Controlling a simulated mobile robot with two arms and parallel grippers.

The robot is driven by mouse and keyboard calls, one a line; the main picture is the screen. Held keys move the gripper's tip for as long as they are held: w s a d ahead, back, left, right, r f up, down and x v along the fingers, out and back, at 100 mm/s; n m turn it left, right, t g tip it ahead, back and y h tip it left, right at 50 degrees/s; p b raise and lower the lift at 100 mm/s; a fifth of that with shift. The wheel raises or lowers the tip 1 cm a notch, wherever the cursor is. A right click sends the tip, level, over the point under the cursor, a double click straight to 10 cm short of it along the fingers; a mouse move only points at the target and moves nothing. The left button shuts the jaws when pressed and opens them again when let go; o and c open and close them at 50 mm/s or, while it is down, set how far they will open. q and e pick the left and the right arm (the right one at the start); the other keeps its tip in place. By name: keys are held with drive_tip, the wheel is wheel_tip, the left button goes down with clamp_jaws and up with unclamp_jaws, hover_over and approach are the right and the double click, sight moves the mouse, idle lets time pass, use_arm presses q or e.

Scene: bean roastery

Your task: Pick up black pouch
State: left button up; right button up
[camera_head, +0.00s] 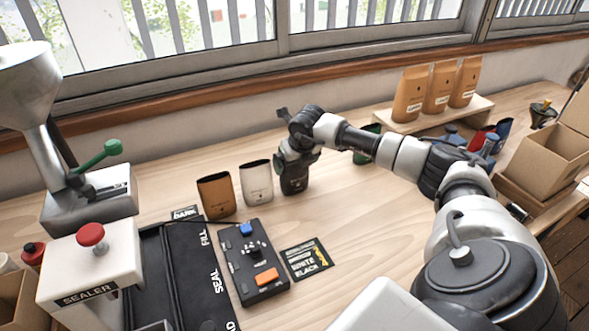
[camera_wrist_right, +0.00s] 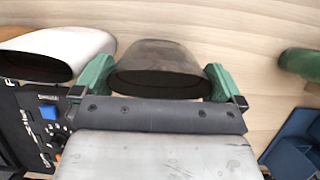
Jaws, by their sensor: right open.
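The black pouch (camera_head: 294,184) stands upright on the wooden table, at the right end of a row with a brown pouch (camera_head: 216,194) and a white pouch (camera_head: 257,182). My right gripper (camera_head: 297,158) is over it and hides its top in the head view. In the right wrist view the black pouch (camera_wrist_right: 158,68) has its dark open mouth between the two green fingertips of my right gripper (camera_wrist_right: 160,80). The fingers are spread, one on each side, and nothing is gripped. Whether they touch the pouch is hard to tell. My left gripper is out of view.
A green pouch (camera_head: 366,144) stands to the right, partly behind my arm. A button box (camera_head: 252,262) and a label card (camera_head: 306,259) lie in front. The sealer (camera_head: 90,262) is at left. A riser (camera_head: 434,117) with several tan bags stands at back right.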

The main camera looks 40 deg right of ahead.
drive_tip(key=shift+w+d+f, duration=0.1)
drive_tip(key=shift+w+f, duration=0.2)
drive_tip(key=shift+f, duration=0.35)
drive_tip(key=c, duration=0.8)
drive_tip(key=shift+o, duration=0.2)
drive_tip(key=shift+r, duration=0.1)
